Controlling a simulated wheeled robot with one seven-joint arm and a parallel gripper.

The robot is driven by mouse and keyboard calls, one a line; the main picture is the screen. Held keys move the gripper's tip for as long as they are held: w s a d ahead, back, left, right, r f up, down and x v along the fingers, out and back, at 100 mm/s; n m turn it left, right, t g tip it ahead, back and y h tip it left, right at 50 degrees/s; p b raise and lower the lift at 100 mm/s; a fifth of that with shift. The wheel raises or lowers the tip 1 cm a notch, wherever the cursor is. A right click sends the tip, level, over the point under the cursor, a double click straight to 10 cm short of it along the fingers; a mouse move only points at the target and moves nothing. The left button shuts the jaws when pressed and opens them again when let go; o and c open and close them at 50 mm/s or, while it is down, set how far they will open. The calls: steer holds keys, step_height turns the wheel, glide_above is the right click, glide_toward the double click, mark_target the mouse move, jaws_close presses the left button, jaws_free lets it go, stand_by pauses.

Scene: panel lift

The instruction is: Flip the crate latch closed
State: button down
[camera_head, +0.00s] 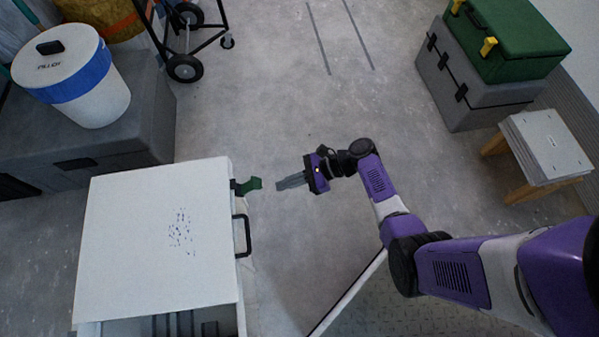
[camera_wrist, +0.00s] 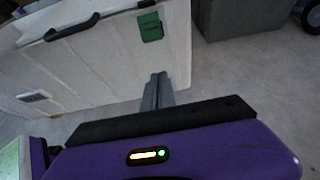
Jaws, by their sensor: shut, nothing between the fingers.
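The white crate (camera_head: 160,240) stands at the lower left in the head view, and its front face (camera_wrist: 90,75) shows in the wrist view. A green latch (camera_head: 250,185) sticks out from the crate's right edge, above the black handle (camera_head: 243,236). The latch also shows in the wrist view (camera_wrist: 150,27), near the crate's top corner. My gripper (camera_head: 279,185) is shut and empty. It points left at the latch with a small gap between. In the wrist view its fingertips (camera_wrist: 157,78) are below the latch. They look apart from it.
A grey box (camera_head: 150,120) with a white and blue bucket (camera_head: 90,85) stands behind the crate. A black wheeled cart (camera_head: 185,65) is at the top. Grey and green cases (camera_head: 480,90) and a wooden stool (camera_head: 545,150) stand right. The middle floor is clear.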

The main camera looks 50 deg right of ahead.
mark_target(250, 186)
steer(key=w+a+r, duration=0.2)
steer(key=a, duration=0.1)
steer(key=shift+w+r, duration=0.1)
steer(key=shift+r, duration=0.2)
steer(key=shift+r, duration=0.15)
